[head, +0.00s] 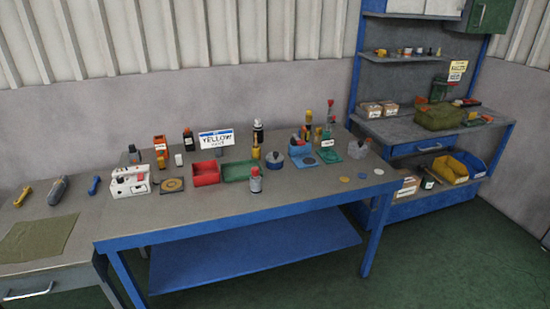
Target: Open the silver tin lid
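No gripper of mine shows in the head view. A round, low, blue-grey tin (275,160) with a small dark knob on top stands near the middle of the long workbench.
A shelved bench (385,128) stands right.

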